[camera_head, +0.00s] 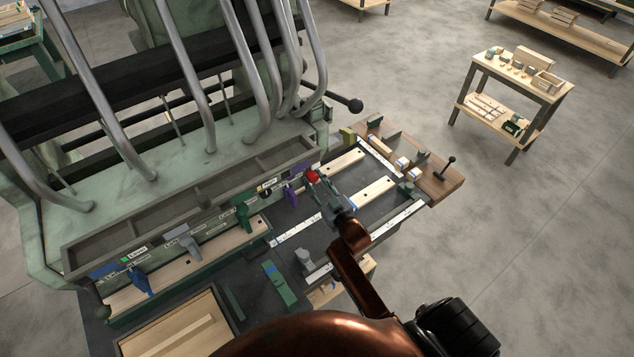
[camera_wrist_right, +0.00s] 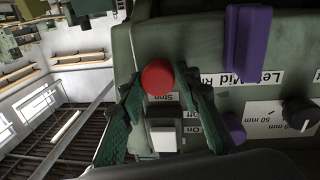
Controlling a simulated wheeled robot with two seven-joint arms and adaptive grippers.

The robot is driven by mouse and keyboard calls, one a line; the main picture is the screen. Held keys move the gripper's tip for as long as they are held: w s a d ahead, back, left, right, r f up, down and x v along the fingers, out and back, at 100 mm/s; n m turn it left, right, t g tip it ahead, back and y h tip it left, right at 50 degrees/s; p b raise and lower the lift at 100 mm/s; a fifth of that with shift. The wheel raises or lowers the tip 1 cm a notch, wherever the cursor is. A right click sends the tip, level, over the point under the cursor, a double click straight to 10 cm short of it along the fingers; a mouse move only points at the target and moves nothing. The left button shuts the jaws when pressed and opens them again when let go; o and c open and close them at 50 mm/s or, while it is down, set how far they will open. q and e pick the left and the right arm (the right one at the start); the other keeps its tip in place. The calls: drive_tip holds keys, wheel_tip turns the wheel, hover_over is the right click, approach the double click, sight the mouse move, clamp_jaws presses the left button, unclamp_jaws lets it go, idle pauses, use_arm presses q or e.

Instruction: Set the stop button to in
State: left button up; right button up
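The red stop button (camera_head: 313,176) is on the front of the green machine, near the right end of its panel. In the right wrist view the round red button (camera_wrist_right: 158,77) shows between the tips of my right gripper (camera_wrist_right: 159,80). The fingers are apart, one on each side of the button. Whether they touch it, and how far in the button is, I cannot tell. In the head view my right gripper (camera_head: 328,191) is right at the button, its arm coming up from below. My left gripper is not in view.
A purple lever (camera_wrist_right: 246,45), a black knob (camera_wrist_right: 299,114) and a white switch (camera_wrist_right: 164,138) are close to the button. A green lever (camera_head: 242,210) is farther left on the panel. A wooden board with clamps (camera_head: 440,187) lies right of the machine.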

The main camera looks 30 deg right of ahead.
drive_tip(key=o, duration=0.3)
drive_tip(key=shift+w+f, duration=0.1)
drive_tip(key=shift+w, duration=0.05)
drive_tip(key=shift+o, duration=0.2)
drive_tip(key=shift+d, duration=0.1)
drive_tip(key=shift+s, duration=0.25)
drive_tip(key=s, duration=1.2)
drive_tip(key=shift+a, duration=0.2)
